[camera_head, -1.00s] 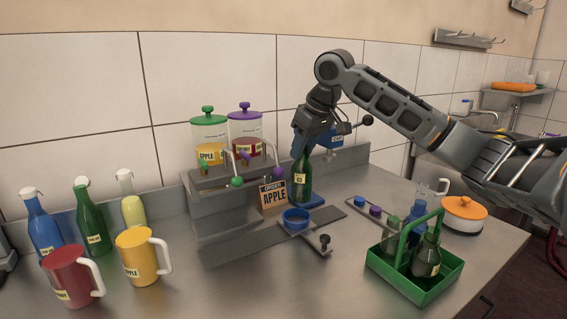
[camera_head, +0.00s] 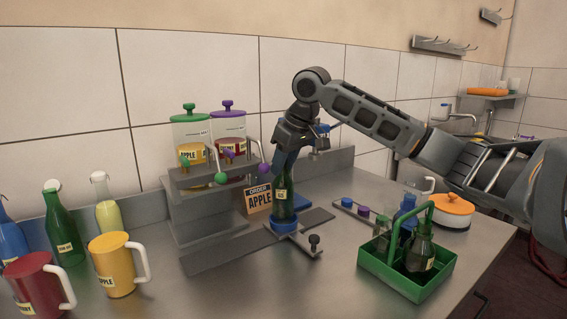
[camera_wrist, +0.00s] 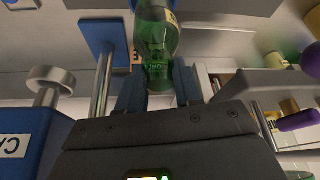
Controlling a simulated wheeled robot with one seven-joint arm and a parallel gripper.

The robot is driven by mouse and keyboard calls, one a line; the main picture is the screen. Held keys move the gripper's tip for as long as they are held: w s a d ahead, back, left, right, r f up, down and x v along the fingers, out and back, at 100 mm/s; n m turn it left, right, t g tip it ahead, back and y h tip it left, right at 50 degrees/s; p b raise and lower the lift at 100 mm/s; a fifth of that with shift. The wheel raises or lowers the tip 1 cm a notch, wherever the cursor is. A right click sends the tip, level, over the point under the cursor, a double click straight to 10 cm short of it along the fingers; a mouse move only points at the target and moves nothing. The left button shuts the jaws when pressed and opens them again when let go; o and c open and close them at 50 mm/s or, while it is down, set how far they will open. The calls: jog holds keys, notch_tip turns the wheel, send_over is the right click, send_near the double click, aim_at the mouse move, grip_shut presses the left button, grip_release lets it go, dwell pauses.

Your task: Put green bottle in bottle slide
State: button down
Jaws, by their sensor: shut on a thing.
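The green bottle (camera_head: 282,190) is upright with a pale label. My gripper (camera_head: 287,155) is shut on its upper part from above. The bottle slide is a blue ring holder (camera_head: 284,224) on a grey carriage with a black knob, set on a flat rail. The bottle's base is at the blue ring; I cannot tell whether it is seated inside or just above it. In the wrist view the green bottle (camera_wrist: 157,45) sits between the two fingers of my gripper (camera_wrist: 160,90); its neck is partly hidden.
The dispenser (camera_head: 195,180) with two jars stands behind left, beside the APPLE order sign (camera_head: 258,199). A green crate (camera_head: 398,283) with bottles stands at the right, near an orange-lidded pot (camera_head: 453,210). Mugs (camera_head: 118,265) and other bottles stand at the left. A blue device (camera_head: 322,130) is behind my gripper.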

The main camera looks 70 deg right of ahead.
jog(key=shift+s+p, duration=0.1)
jog(key=shift+p, duration=0.2)
jog(key=shift+f, duration=0.15)
jog(key=shift+f+b, duration=0.4)
jog(key=shift+f, duration=1.1)
dwell(1.0)
jog(key=c, duration=0.7)
grip_release()
notch_tip(320, 180, up, 9)
jog(key=p, duration=0.7)
jog(key=shift+p, duration=0.3)
